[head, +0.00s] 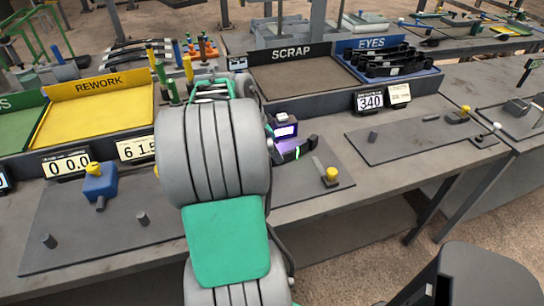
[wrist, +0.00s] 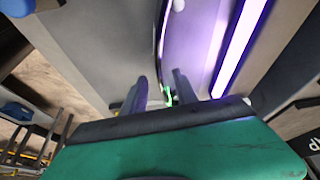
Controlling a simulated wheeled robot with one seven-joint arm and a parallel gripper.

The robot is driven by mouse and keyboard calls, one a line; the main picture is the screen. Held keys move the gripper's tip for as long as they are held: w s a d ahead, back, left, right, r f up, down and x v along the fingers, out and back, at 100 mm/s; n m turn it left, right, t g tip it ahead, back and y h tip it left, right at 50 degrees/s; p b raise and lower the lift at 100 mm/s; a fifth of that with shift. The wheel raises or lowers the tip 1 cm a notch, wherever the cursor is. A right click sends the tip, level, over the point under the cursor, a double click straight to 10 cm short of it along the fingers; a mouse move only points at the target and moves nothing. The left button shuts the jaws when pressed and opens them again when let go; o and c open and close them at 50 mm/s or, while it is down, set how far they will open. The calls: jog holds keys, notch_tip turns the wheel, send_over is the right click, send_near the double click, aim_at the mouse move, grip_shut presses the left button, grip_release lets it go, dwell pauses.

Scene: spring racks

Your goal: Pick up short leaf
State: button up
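In the wrist view my gripper (wrist: 160,84) has two dark fingers standing apart with a gap between them. A long curved strip (wrist: 176,48), lit purple, runs up the picture from near the fingertips; I cannot tell whether it is the short leaf. A small green mark shows between the fingers. In the head view a dark curved piece (head: 293,148) with a green mark sits beside the purple light at the bench mat. My arm hides much of this spot, so contact cannot be told.
The bench mat (head: 335,190) carries a yellow-knobbed fixture (head: 331,175) and a flat grey bar (head: 318,168). Behind stand a yellow REWORK tray (head: 95,122), an empty SCRAP tray (head: 298,78), and a blue EYES tray (head: 428,84) with black parts. A blue fixture (head: 99,182) stands at left.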

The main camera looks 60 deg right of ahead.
jog(key=shift+x, duration=1)
grip_shut()
jog(key=shift+w+r, duration=0.1)
jog(key=shift+r, duration=0.05)
